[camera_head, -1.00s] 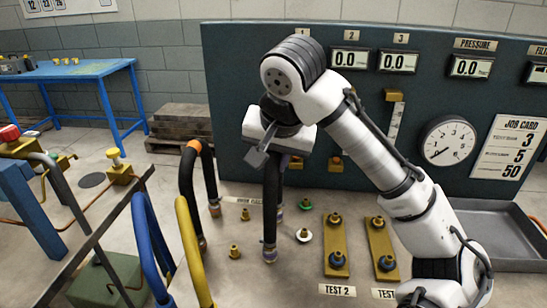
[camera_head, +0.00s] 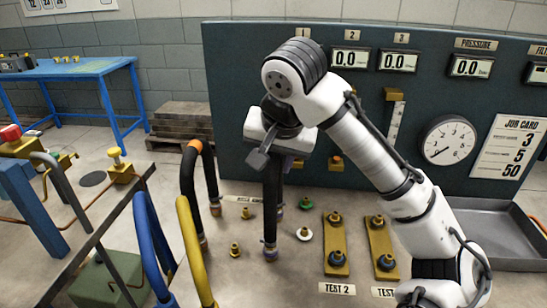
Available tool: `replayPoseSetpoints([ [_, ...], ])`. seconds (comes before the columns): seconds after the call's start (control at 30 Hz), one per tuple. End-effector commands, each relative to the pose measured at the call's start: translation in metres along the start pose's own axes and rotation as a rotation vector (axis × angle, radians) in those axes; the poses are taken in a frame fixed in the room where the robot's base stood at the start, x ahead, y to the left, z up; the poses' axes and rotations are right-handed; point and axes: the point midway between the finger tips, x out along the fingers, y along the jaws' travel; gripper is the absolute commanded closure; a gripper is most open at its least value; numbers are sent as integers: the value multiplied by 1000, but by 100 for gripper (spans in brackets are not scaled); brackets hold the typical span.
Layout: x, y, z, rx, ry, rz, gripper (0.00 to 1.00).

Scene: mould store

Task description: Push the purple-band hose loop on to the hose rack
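The purple-band hose loop (camera_head: 271,205) is a black hose standing upright under my gripper, with a bit of purple showing at its top right. Its lower ends are at the bench top. My gripper (camera_head: 259,156) is at the top of this loop, pointing down. One grey finger shows on the left side, and the rest is hidden by the gripper body, so its grip on the hose cannot be made out. A dark rail (camera_head: 98,232) runs diagonally at the left and may be part of the hose rack; I cannot tell for sure.
An orange-band black loop (camera_head: 188,185) stands close left of my gripper. Blue (camera_head: 150,245) and yellow (camera_head: 193,250) loops stand front left. Brass fittings (camera_head: 235,249) and yellow test plates (camera_head: 336,245) lie around. A gauge panel (camera_head: 240,110) rises behind. A grey tray (camera_head: 500,225) is at right.

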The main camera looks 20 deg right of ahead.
Motion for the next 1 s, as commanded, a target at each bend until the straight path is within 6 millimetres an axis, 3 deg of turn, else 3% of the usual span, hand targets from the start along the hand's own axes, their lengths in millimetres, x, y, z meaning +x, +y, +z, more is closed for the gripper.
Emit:
replayPoseSetpoints([
  [0.1,0,0,0,-1,-1,-1,51],
  [0.47,-7,0,0,-1,0,0,51],
  [1.0,-117,0,0,0,2,1,51],
])
